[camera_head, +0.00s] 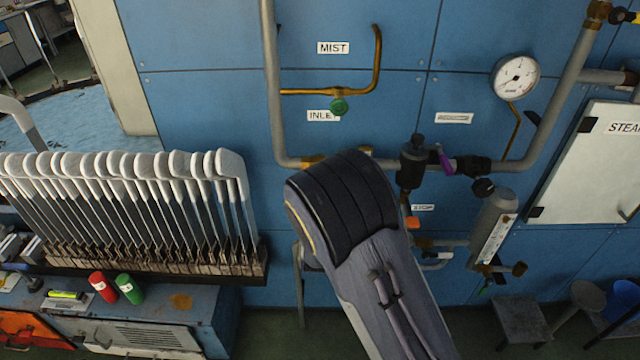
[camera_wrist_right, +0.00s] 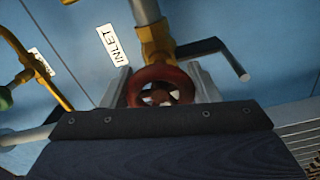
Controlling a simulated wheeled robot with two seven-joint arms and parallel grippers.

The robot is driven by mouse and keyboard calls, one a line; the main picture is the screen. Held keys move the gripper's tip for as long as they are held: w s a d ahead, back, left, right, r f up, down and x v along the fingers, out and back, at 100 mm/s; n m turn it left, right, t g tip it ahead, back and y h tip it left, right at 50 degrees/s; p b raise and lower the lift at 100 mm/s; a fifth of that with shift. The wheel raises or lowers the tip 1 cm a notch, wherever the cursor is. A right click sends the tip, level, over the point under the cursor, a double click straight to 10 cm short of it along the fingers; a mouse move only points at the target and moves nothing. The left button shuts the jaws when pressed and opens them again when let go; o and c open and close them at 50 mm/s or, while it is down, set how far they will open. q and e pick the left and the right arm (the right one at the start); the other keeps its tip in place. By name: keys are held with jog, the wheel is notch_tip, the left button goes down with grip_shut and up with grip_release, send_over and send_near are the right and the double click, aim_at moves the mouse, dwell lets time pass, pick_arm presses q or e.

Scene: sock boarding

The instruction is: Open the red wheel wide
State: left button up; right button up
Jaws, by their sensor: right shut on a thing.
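The red wheel (camera_wrist_right: 165,73) is a small handwheel on a brass valve (camera_wrist_right: 155,42), beside the INLET label (camera_wrist_right: 112,45), in the right wrist view. My right gripper (camera_wrist_right: 162,86) has one finger on each side of the wheel and is shut on it. The lower part of the wheel is hidden behind the gripper's dark body. In the head view my right arm (camera_head: 345,215) reaches up to the pipework and hides the wheel and the fingers. How far the wheel is turned cannot be told. My left gripper is not in view.
A green-knobbed brass valve (camera_head: 338,106) is under the MIST label (camera_head: 333,48). A gauge (camera_head: 516,77) and a dark valve with a purple lever (camera_head: 443,158) are on the right. A rack of white boards (camera_head: 130,190) stands at left. A stool (camera_head: 521,318) is at lower right.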

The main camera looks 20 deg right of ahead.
jog(key=shift+f, duration=0.15)
jog(key=o, duration=1)
jog(key=b+v, duration=0.1)
jog(key=v, duration=0.7)
jog(key=shift+w, duration=0.1)
